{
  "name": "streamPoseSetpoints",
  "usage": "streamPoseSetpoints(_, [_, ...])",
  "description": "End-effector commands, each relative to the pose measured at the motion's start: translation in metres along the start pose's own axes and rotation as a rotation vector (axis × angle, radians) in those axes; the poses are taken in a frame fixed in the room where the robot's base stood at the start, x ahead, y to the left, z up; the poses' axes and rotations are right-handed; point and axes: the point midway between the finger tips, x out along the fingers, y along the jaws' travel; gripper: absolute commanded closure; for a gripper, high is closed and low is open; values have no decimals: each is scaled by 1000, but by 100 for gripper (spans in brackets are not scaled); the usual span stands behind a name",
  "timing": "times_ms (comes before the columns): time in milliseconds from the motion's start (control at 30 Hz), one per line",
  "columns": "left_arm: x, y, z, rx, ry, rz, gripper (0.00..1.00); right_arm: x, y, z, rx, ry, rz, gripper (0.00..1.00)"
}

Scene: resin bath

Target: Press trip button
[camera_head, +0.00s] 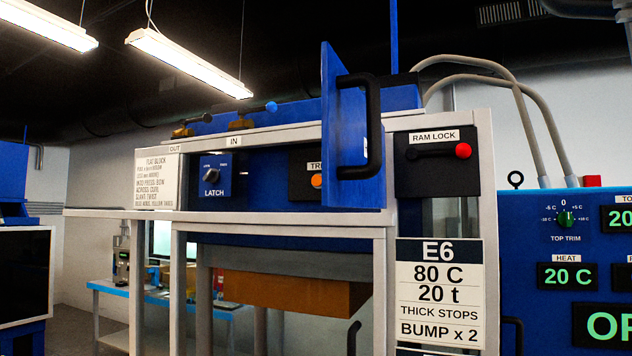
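The orange trip button (316,180) sits on a dark plate on the blue front panel of the press, under a white label of which only "TRI" shows. A blue door-like panel (342,125) with a black handle (369,125) stands out in front and hides the right part of the label and plate. Neither of my grippers is in view.
Left of the button is a LATCH knob (211,174). Right of the blue panel is a RAM LOCK lever (463,151) with a red knob. A light frame (250,139) surrounds the panel. A blue control cabinet (525,222) stands at the right.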

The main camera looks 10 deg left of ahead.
Motion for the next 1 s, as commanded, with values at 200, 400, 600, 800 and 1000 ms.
streamPoseSetpoints(200, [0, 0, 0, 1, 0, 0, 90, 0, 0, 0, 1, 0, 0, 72])
streamPoseSetpoints(400, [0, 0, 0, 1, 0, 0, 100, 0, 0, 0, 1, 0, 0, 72])
streamPoseSetpoints(600, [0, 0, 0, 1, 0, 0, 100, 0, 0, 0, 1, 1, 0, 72])
streamPoseSetpoints(800, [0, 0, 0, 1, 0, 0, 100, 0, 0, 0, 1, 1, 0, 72])
streamPoseSetpoints(1000, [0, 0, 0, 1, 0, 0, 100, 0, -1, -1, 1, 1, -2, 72])
